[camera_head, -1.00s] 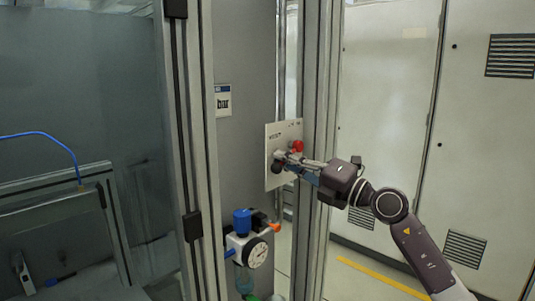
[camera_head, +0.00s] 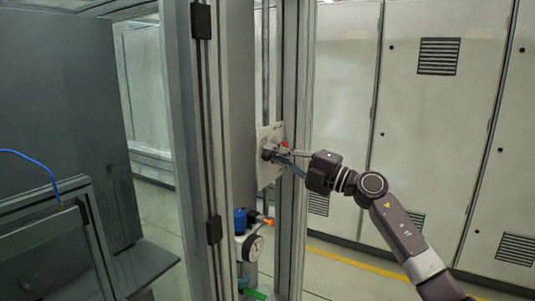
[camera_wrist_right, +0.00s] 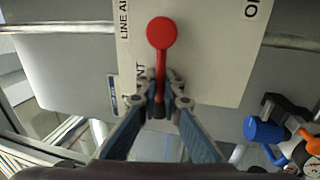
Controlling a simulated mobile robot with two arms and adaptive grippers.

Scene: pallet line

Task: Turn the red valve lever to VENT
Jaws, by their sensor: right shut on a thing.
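The red valve lever (camera_wrist_right: 161,65) has a round red end and a dark lower end in the right wrist view. It is mounted on a white plate (camera_wrist_right: 210,70) printed with "LINE AI…", "…NT" and a partly cut-off "O…". In the head view the plate (camera_head: 263,176) hangs by the grey post. My right gripper (camera_wrist_right: 160,102) is shut on the lever near its dark end, one fingertip on each side. The lever lies beside the "…NT" print, whose first letters are hidden. In the head view my right gripper (camera_head: 280,156) reaches the plate from the right. My left gripper is not in view.
A pressure gauge unit with a blue knob (camera_head: 240,221) and an orange part sits below the plate; the blue knob also shows in the wrist view (camera_wrist_right: 262,130). A grey frame post (camera_head: 295,90) stands close to my right gripper. Tall cabinets (camera_head: 420,120) stand behind.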

